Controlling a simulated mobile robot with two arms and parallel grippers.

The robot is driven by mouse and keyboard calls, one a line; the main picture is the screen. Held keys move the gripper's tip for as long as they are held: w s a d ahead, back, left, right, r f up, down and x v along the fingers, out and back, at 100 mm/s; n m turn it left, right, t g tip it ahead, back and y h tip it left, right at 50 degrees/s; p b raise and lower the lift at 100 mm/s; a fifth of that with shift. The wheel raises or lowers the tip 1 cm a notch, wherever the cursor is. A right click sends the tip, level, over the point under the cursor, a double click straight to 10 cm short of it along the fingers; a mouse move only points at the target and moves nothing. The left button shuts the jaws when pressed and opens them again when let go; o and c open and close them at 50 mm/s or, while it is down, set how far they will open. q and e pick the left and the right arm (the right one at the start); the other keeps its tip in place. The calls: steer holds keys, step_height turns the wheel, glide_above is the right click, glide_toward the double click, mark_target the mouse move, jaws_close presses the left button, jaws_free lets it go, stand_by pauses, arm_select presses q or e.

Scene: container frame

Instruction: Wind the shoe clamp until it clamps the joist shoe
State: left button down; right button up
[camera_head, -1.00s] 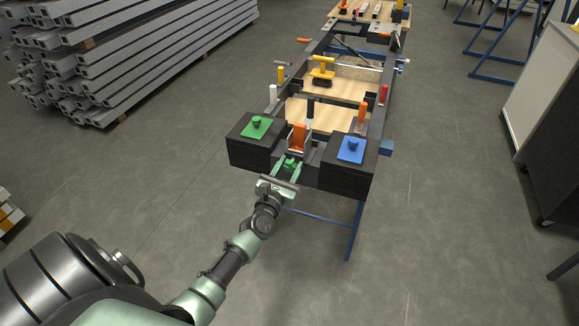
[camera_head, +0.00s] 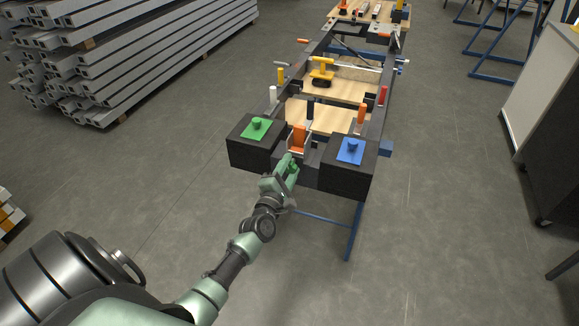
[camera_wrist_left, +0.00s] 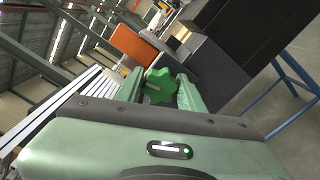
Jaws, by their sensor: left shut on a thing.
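The shoe clamp's green star knob (camera_wrist_left: 160,86) sits between the two fingers of my left gripper (camera_wrist_left: 162,92) in the left wrist view. The fingers are shut on it from both sides. In the head view the left gripper (camera_head: 289,164) is at the near end of the frame, between two black blocks, and partly covers the knob. Behind the knob stands an orange part (camera_head: 298,138) in a pale bracket, likely the joist shoe; the orange part also shows in the wrist view (camera_wrist_left: 133,47). I cannot tell whether the clamp touches the shoe. My right gripper is not in view.
A green plate with a knob (camera_head: 256,128) lies on the left black block (camera_head: 250,155), a blue one (camera_head: 351,150) on the right block (camera_head: 345,181). Several coloured handles line the frame. A yellow-handled tool (camera_head: 322,72) lies farther back.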

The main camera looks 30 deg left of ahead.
arm_select(q)
steer(key=m, duration=0.3)
steer(key=shift+m+p, duration=0.4)
steer(key=m, duration=0.3)
steer(key=shift+m+p, duration=0.3)
steer(key=shift+p, duration=0.1)
steer(key=m+p, duration=0.1)
steer(key=m, duration=0.2)
steer(key=shift+m, duration=0.3)
steer(key=shift+f+m+p, duration=0.1)
steer(key=shift+m+p, duration=0.2)
steer(key=shift+m, duration=1.3)
steer(key=c, duration=0.9)
jaws_free()
